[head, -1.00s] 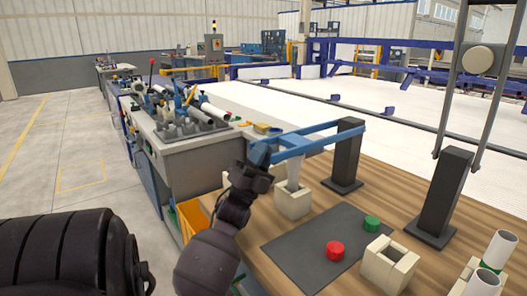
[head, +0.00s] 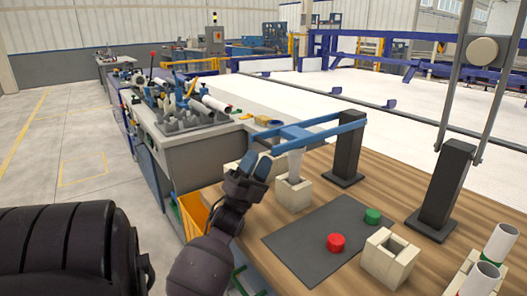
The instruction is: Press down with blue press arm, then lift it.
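The blue press arm (head: 322,134) is hinged on a dark post (head: 347,160) and reaches left, roughly level with a slight droop. A pale plunger or pipe piece (head: 295,165) hangs below it and meets the cream square block (head: 293,194) on the table; how deep it sits inside is hidden. My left gripper (head: 256,164) is just left of the press arm's free end, with its two bluish fingers a little apart and nothing visible between them. It seems clear of the arm. My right gripper is not in view.
A dark mat (head: 315,240) holds a red button (head: 336,242) and a green button (head: 373,215). A cream block (head: 389,257) and white pipes (head: 501,243) stand at the right. A second dark post (head: 443,190) stands behind them. Another workbench (head: 195,140) is at the back left.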

